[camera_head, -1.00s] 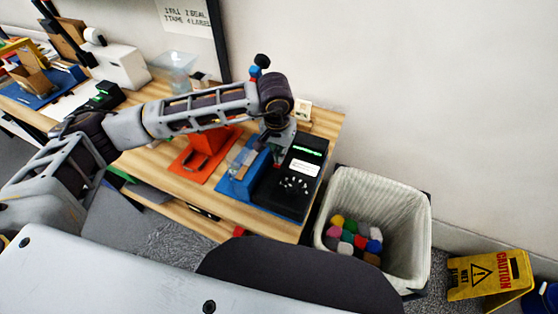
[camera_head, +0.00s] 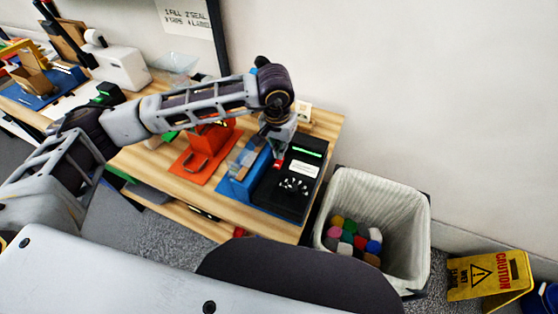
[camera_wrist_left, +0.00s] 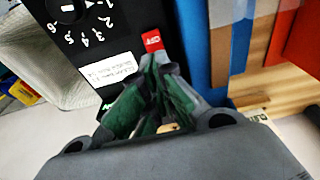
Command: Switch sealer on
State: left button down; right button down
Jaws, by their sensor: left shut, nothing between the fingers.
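The sealer (camera_head: 277,199) is a black box with a green strip, a white label and a dial, beside a blue part (camera_head: 232,187) at the right end of the table. A small red switch (camera_head: 277,163) shows on its edge. In the left wrist view the red switch (camera_wrist_left: 152,40) has white lettering too small to read surely, near the numbered dial (camera_wrist_left: 70,12). My left gripper (camera_head: 278,153) is shut and empty, its tips (camera_wrist_left: 152,62) close to the red switch; I cannot tell whether they touch. My right gripper is not in view.
A white bin (camera_head: 345,200) with coloured pieces stands right of the table. An orange-red stand (camera_head: 195,168) is left of the sealer. A yellow caution sign (camera_head: 490,275) is at the far right. The wall is behind.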

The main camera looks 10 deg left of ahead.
pick_arm(q)
jog(key=shift+r+p, duration=0.5)
jog(key=shift+r, duration=1.7)
